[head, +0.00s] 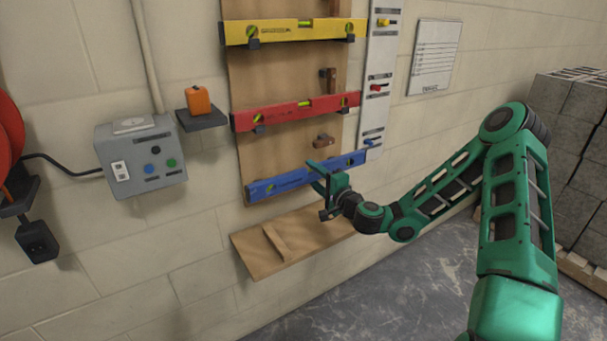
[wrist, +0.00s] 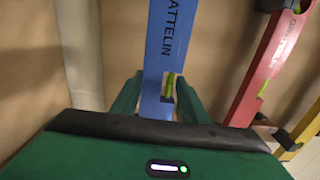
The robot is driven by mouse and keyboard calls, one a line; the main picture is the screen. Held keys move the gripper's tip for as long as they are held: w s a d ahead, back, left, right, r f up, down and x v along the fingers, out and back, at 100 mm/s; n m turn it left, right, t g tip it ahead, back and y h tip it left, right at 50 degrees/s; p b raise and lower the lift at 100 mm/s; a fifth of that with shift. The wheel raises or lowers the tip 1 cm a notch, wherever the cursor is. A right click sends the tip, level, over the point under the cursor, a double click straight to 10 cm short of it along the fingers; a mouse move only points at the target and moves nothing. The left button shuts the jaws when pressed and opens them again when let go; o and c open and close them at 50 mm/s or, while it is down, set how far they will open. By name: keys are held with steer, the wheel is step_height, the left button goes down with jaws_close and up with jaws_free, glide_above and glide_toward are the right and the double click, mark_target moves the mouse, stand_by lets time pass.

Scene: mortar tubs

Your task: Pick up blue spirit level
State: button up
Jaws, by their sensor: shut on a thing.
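The blue spirit level (head: 281,183) lies along the lower part of the wooden wall board, its right end a little higher than its left. It also shows upright in the wrist view (wrist: 168,50), passing between the fingers of my gripper (wrist: 158,98). In the head view, my gripper (head: 322,180) is at the middle of the blue level, its fingers closed around it. The green vial sits between the fingers. The gripper hides part of the level's middle. I cannot tell whether the level is off its supports.
A red level (head: 295,111) and a yellow level (head: 290,31) hang above on the wooden board (head: 285,78). A wooden shelf (head: 300,240) juts out below. A grey switch box (head: 140,155) and a small ledge with an orange object (head: 198,100) are left. Grey blocks (head: 575,120) stand right.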

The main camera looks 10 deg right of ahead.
steer(key=shift+v, duration=2.3)
